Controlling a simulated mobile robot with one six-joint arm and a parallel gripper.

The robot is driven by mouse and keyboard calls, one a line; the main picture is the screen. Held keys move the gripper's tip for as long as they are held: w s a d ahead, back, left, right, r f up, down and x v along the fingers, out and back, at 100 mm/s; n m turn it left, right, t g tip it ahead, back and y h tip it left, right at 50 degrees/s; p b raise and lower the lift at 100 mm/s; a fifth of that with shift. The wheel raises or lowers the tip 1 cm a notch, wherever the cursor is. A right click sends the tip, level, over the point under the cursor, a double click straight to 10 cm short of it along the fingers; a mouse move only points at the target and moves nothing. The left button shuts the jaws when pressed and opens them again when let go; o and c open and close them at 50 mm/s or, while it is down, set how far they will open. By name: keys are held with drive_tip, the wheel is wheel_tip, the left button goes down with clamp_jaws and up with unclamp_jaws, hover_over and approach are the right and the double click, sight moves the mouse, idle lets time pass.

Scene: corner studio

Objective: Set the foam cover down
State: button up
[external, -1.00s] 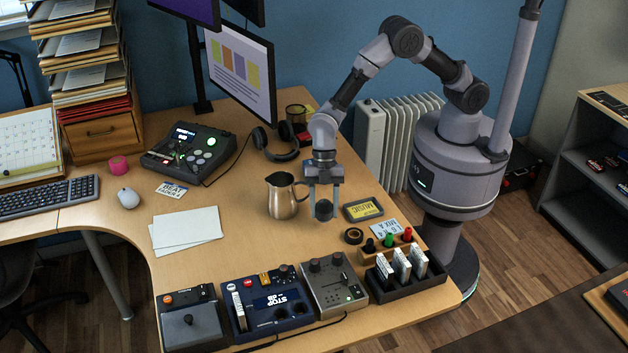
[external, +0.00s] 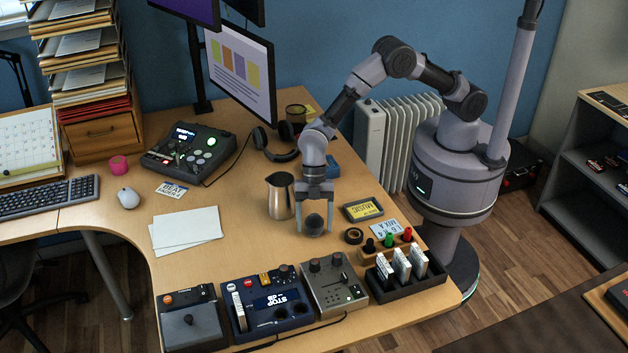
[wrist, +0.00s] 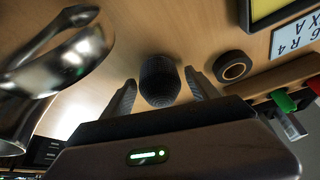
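The foam cover (external: 315,222) is a small dark rounded piece on the desk, right of the steel jug in the external view. It also shows in the wrist view (wrist: 160,80). My gripper (external: 315,232) points down around it, one finger on each side. In the wrist view, my gripper (wrist: 160,85) is open, with a narrow gap between each finger and the cover. The cover appears to rest on the desk, though its underside is hidden.
The steel jug (external: 281,197) stands close on the left. A roll of black tape (external: 353,236) and a yellow-labelled cassette (external: 363,209) lie to the right. Audio boxes (external: 335,286) stand in front. Headphones (external: 274,145) lie behind. White paper (external: 186,229) lies farther left.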

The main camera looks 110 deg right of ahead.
drive_tip(key=s+d+r+m+p, duration=0.2)
drive_tip(key=s+r, duration=0.1)
drive_tip(key=r, duration=0.5)
drive_tip(key=s+d+r+m+t+p, duration=0.1)
drive_tip(key=s+r, duration=0.2)
drive_tip(key=r, duration=0.5)
drive_tip(key=s+d+r+m+p, duration=0.2)
drive_tip(key=r, duration=0.6)
drive_tip(key=s+r+m+t+h, duration=0.2)
drive_tip(key=s+r+m, duration=0.4)
drive_tip(key=s+r, duration=0.5)
drive_tip(key=s+d+f+m+t, duration=0.1)
drive_tip(key=s+m, duration=0.6)
drive_tip(key=s, duration=0.7)
drive_tip(key=shift+s+d+f+m+h, duration=0.2)
drive_tip(key=shift+d+f+m+h, duration=0.1)
drive_tip(key=shift+d+f, duration=0.45)
drive_tip(key=shift+r, duration=0.15)
